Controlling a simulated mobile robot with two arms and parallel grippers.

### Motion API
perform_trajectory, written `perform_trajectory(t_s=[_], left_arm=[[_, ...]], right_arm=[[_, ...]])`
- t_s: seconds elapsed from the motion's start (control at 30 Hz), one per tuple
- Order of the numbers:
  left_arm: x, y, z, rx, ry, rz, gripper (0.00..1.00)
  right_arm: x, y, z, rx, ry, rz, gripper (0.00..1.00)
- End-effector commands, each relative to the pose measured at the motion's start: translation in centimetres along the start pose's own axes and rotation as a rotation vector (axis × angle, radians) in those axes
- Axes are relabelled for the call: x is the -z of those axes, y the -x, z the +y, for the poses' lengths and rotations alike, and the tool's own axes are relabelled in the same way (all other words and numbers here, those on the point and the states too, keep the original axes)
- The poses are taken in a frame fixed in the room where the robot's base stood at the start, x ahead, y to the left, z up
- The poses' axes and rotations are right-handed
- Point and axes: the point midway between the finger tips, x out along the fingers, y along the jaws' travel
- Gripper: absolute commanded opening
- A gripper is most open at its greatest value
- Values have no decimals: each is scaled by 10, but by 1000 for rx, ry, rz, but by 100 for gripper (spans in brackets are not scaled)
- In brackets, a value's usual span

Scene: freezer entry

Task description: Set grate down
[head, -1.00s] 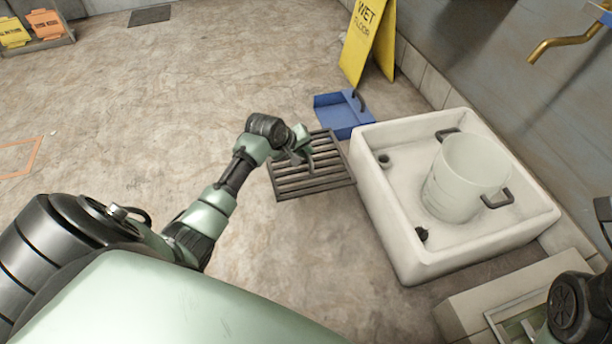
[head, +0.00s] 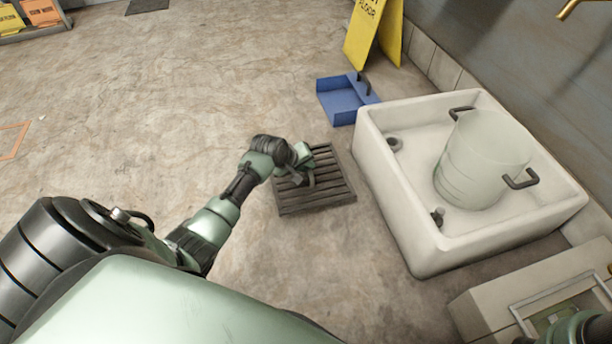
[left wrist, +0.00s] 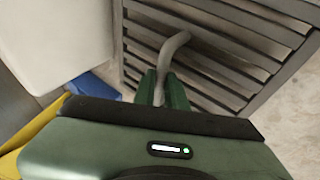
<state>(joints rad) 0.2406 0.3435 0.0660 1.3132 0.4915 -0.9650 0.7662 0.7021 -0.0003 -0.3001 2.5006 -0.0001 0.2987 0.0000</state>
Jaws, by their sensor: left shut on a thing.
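A dark slatted grate (head: 330,190) is left of the white sink basin, close to the floor and roughly level. I cannot tell whether it touches the floor. My left gripper (head: 304,178) is over the grate's upper left part. In the left wrist view the green fingers (left wrist: 163,90) are shut on the grate's bent grey handle (left wrist: 174,48), with the slats (left wrist: 215,62) beyond. My right gripper is not in view; only part of my right arm shows at the lower right.
The white basin (head: 402,215) holds a pale pot (head: 480,160) with dark handles. A blue dustpan (head: 340,98) and a yellow wet-floor sign (head: 368,35) stand behind the grate. A pale box (head: 485,310) is at the lower right.

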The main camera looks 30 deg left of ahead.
Motion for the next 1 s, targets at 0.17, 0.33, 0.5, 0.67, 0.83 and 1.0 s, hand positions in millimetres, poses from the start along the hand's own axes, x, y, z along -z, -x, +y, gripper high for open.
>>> perform_trajectory(t_s=[0.17, 0.33, 0.5, 0.67, 0.83, 1.0], left_arm=[[-7, -22, -14, -2, 0, 2, 0], [-10, -32, -20, -4, -1, 3, 0], [-10, -30, -18, -4, -1, 3, 0], [-10, -32, -20, -3, 0, 3, 0], [-12, -33, -22, 1, -1, -1, 34], [-12, -33, -22, 1, 0, -1, 34]], right_arm=[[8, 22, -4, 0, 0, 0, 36], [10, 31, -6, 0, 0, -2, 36], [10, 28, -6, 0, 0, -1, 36], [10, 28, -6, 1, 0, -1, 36], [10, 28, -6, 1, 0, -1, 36], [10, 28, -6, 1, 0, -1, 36]])
